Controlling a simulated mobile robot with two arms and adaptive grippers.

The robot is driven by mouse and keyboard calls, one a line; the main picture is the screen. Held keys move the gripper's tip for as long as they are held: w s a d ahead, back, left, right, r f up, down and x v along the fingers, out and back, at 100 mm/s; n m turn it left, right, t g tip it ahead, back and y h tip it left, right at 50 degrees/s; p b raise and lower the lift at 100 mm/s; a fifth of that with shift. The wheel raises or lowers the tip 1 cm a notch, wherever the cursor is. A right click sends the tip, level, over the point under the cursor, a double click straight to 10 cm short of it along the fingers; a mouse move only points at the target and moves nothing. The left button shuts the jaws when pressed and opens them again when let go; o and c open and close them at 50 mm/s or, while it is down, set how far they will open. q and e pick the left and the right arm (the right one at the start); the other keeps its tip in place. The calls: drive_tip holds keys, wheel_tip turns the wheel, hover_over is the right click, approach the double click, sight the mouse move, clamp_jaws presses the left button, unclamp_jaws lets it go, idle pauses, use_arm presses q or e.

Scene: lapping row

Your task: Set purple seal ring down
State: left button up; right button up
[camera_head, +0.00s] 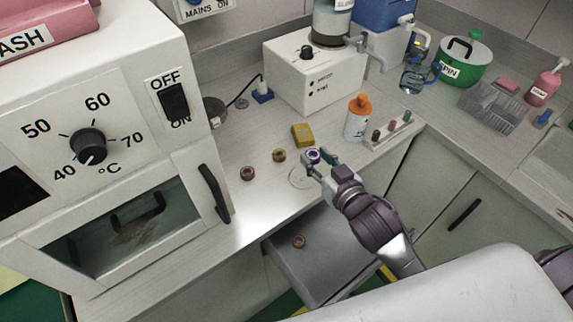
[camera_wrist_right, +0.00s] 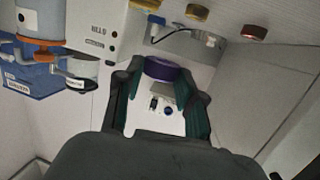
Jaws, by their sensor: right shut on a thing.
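The purple seal ring (camera_head: 314,156) is between the fingertips of my right gripper (camera_head: 318,162), over the worktop near its front edge. My right gripper is shut on it. In the right wrist view the purple ring (camera_wrist_right: 166,69) sits between the two dark green fingers (camera_wrist_right: 163,88). A faint round outline (camera_head: 301,178) lies on the worktop just left of and below the ring. I cannot tell exactly how high the ring is above the surface. My left gripper is not in view.
A red ring (camera_head: 247,173) and a brass-coloured ring (camera_head: 279,155) stand to the left, with a yellow block (camera_head: 302,135) behind. An orange-capped bottle (camera_head: 357,118) and a rack of small pegs (camera_head: 393,131) are to the right. An open drawer (camera_head: 328,262) below holds another ring (camera_head: 298,242).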

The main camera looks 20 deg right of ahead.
drive_tip(key=w+a+f, duration=0.2)
drive_tip(key=a, duration=0.1)
drive_tip(key=shift+w+a+f, duration=0.2)
drive_tip(key=shift+a, duration=0.05)
drive_tip(key=shift+w+a+f, duration=0.7)
drive_tip(key=shift+a+f, duration=0.15)
drive_tip(key=shift+a, duration=0.15)
wheel_tip(320, 180, down, 3)
drive_tip(key=shift+f, duration=0.15)
drive_tip(key=shift+f+b, duration=0.3)
drive_tip(key=shift+f, duration=0.1)
drive_tip(key=o, duration=1)
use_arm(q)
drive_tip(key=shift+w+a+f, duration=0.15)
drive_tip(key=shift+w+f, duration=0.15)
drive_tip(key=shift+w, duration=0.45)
